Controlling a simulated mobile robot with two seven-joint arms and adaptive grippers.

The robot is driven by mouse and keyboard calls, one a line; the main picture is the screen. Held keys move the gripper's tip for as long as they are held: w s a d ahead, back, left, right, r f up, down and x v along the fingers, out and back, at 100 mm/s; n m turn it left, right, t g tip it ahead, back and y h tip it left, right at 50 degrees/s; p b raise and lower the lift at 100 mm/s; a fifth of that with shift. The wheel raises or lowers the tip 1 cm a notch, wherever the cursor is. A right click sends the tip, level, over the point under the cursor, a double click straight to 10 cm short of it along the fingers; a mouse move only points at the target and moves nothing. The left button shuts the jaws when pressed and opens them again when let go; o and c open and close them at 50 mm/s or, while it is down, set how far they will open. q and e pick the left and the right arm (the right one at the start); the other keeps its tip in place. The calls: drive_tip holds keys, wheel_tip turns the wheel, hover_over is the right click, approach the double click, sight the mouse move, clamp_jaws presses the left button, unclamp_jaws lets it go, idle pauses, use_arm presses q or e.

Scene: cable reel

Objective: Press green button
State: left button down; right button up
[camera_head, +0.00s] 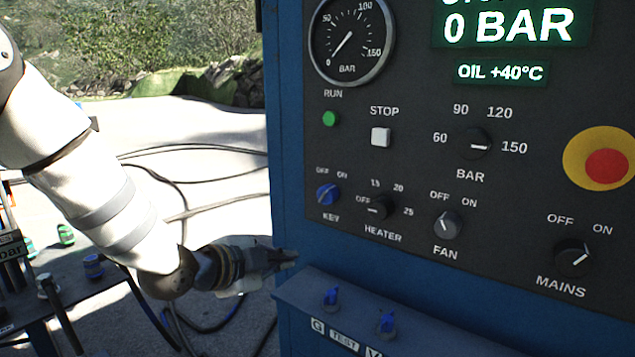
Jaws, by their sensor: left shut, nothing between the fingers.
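A small round green light or button (330,118) sits under the RUN label on the dark control panel (420,185), below the gauge. A pale square STOP button (381,137) is to its right. My left gripper (290,258) is shut and empty, at the left edge of the blue cabinet, below and left of the green button and clearly apart from it. Its fingertips point right, just below the KEV knob's level. My right gripper does not show.
The panel also holds a blue key knob (327,195), heater knob (378,207), fan knob (447,225), mains knob (573,258) and a red emergency button (607,167). A blue ledge with two blue valves (387,323) juts out below. A side table with fittings stands left.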

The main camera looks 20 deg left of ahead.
use_arm(q)
wheel_tip(320, 180, up, 22)
drive_tip(key=w+a+m+t+h, duration=0.2)
drive_tip(key=m+t, duration=0.2)
drive_tip(key=m, duration=0.2)
drive_tip(key=shift+w+m+t, duration=0.15)
drive_tip(key=shift+m+t, duration=0.25)
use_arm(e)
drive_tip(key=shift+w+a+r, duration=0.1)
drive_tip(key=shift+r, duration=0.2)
use_arm(q)
drive_tip(key=shift+a, duration=0.1)
approach(329, 123)
drive_tip(key=x, duration=0.4)
drive_tip(key=f+b+x, duration=0.1)
drive_tip(key=x, duration=0.1)
drive_tip(key=shift+w, duration=0.25)
drive_tip(key=shift+w+r, duration=0.2)
drive_tip(key=shift+w, duration=0.05)
drive_tip(key=shift+r, duration=0.25)
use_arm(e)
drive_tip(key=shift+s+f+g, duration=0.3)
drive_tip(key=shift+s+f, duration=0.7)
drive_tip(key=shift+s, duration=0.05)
